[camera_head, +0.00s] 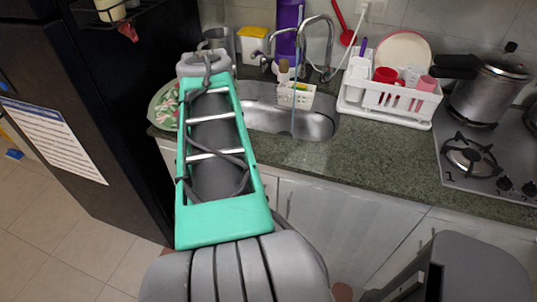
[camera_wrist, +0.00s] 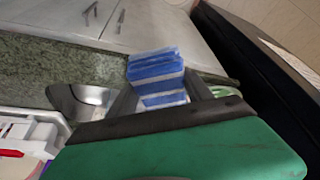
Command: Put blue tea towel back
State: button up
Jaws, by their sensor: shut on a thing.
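The blue tea towel (camera_wrist: 157,68), a folded bundle with blue and white stripes, is in the wrist view. My gripper (camera_wrist: 160,92) is shut on it, with one dark finger on each side. The towel stands out past the fingertips, and cabinet doors and the counter edge show behind it. In the head view my arm hides the towel and the fingers.
The granite counter (camera_head: 370,160) holds a sink (camera_head: 310,122), a white dish rack (camera_head: 385,103) and a stove with a pressure cooker (camera_head: 490,85). A pale green patterned item (camera_head: 164,106) lies left of my arm. A dark fridge (camera_head: 95,110) stands left.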

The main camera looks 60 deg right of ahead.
jog(key=s+d+r+m+g+h+b, duration=0.1)
jog(key=s+d+r+m+b, duration=0.15)
jog(key=s, duration=0.65)
jog(key=s+d+r+m+g+b, duration=0.15)
jog(key=s+m, duration=0.25)
jog(key=s, duration=0.6)
jog(key=p, duration=0.3)
send_over(275, 146)
jog(key=a, duration=0.2)
jog(key=f, duration=1)
jog(key=shift+s, duration=0.35)
jog(key=f, duration=0.3)
jog(key=shift+w+d, duration=0.2)
jog(key=shift+d, duration=0.05)
jog(key=shift+f, duration=0.35)
jog(key=shift+f, duration=0.1)
